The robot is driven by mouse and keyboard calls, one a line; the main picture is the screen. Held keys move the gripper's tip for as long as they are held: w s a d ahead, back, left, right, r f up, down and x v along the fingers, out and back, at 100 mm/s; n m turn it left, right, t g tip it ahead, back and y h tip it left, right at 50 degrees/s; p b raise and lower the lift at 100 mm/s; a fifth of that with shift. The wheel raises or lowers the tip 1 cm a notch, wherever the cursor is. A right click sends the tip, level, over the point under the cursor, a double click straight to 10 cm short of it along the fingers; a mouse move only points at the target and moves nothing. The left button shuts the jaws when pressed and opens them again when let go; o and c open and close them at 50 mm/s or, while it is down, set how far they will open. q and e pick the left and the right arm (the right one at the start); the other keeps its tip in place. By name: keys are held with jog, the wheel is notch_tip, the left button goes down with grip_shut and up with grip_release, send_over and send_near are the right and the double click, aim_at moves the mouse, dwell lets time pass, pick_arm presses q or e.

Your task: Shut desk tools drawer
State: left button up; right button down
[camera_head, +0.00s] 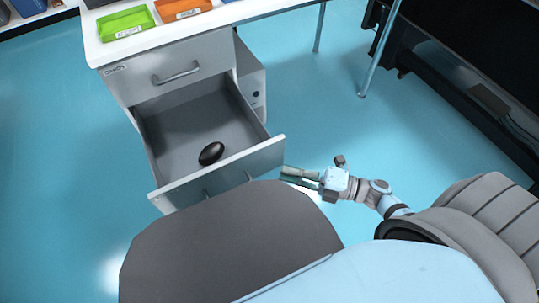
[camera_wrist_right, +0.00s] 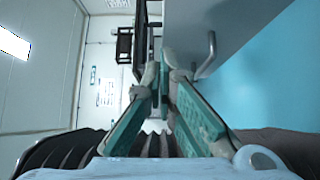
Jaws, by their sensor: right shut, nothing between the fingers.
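The desk tools drawer (camera_head: 160,186) is pulled well out of the white desk, below a closed upper drawer (camera_head: 165,72). Its grey front faces me, and its handle is partly hidden by my own body. A dark oval object (camera_head: 211,153) lies inside near the front. My right gripper (camera_head: 284,173) is shut and empty, beside the right end of the drawer front; I cannot tell whether it touches. In the right wrist view, the shut fingertips (camera_wrist_right: 172,72) are close to a grey panel (camera_wrist_right: 235,25) with a bar handle (camera_wrist_right: 210,55). My left gripper is not in view.
On the desk top (camera_head: 98,48) stand a green tray (camera_head: 126,22) and an orange tray (camera_head: 183,9). A desk leg (camera_head: 320,28) stands behind. A dark structure (camera_head: 470,80) is at the upper right. The blue floor (camera_head: 330,110) right of the drawer is clear.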

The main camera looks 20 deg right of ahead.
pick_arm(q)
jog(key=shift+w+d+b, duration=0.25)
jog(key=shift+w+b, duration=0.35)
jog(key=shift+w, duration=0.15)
pick_arm(e)
jog(key=w+a, duration=0.3)
jog(key=w, duration=0.3)
jog(key=shift+w, duration=0.2)
